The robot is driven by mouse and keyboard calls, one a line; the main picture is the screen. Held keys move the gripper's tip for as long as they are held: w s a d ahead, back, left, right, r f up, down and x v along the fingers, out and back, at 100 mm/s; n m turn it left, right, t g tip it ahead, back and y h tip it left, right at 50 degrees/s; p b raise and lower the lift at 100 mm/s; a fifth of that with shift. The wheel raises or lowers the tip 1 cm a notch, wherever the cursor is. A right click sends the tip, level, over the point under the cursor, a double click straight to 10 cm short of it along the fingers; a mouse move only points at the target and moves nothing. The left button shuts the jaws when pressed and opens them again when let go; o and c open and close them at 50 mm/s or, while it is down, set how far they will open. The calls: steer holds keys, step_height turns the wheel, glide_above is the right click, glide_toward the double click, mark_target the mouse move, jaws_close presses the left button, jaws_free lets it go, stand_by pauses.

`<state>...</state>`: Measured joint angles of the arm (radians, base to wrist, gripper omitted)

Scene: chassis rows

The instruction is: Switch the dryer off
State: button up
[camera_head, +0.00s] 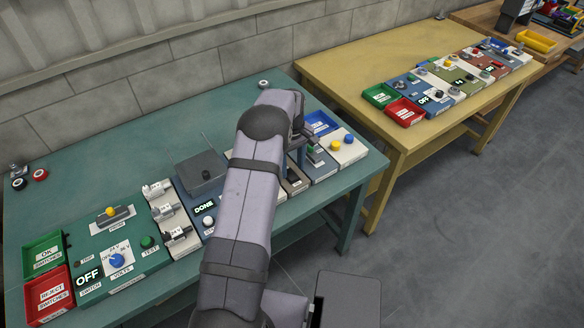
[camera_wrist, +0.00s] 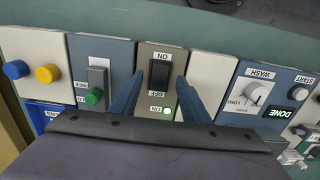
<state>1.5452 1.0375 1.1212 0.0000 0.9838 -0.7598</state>
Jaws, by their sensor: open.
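A grey-brown panel (camera_wrist: 178,55) with a black rocker switch (camera_wrist: 160,72) lies in the middle of the wrist view. The rocker has an ON label at one end and an OFF label at the other. A green lamp (camera_wrist: 167,110) beside a second ON label glows on the same panel. No dryer name is readable. My gripper (camera_wrist: 160,84) is open and empty, with one blue finger on each side of the panel's rocker end. I cannot tell whether the fingers touch anything. In the head view, part of this panel (camera_head: 294,180) shows beside my arm, which hides most of my gripper.
A blue panel with a green slider (camera_wrist: 95,96) and a panel with blue and yellow buttons (camera_wrist: 46,73) flank one side. A blank white panel (camera_wrist: 212,75) and a blue WASH panel (camera_wrist: 255,95) reading DONE flank the other. A yellow table (camera_head: 345,70) stands behind right.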

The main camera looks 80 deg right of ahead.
mark_target(291, 175)
steer(key=shift+f+p, duration=0.3)
steer(key=shift+f, duration=0.85)
steer(key=shift+c, duration=0.7)
steer(key=c, duration=0.9)
steer(key=shift+w+d+f+b, duration=0.1)
steer(key=shift+w+f+b, duration=0.05)
steer(key=shift+b, duration=0.45)
steer(key=shift+w+d+g+y+b, duration=0.15)
steer(key=shift+g+y+b, duration=0.45)
steer(key=shift+b, duration=0.4)
steer(key=shift+r, duration=0.25)
steer(key=o, duration=1)
steer(key=shift+o, duration=0.2)
